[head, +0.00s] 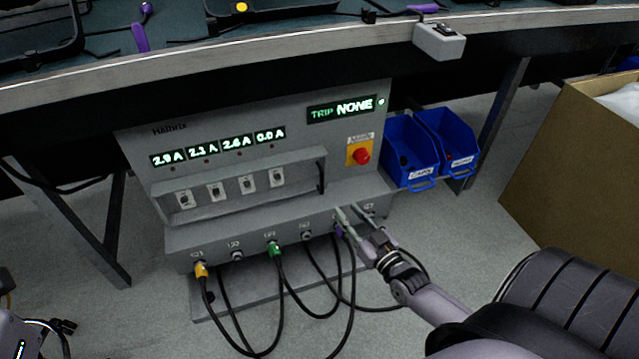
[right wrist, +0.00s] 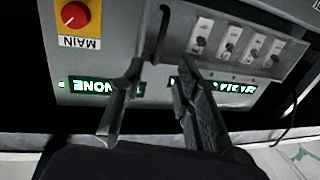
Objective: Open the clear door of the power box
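The grey power box (head: 215,145) stands under the bench. Its row of breaker switches (head: 213,192) lies in a long framed bay; the clear door's pane is hard to make out, but it looks closed. A dark upright handle (head: 321,177) sits at the bay's right end; it also shows in the right wrist view (right wrist: 161,33). My right gripper (head: 352,213) is open and empty, in front of the box's lower right, below the handle. In the right wrist view its fingers (right wrist: 160,72) are spread, with the handle beyond the left fingertip, apparently not gripped.
Yellow, green and purple plugs with black cables (head: 280,290) hang from the lower ledge near my right gripper. A red main knob (head: 361,156) is above right. Blue bins (head: 412,150) hang beside the box; a cardboard box (head: 570,170) stands at right.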

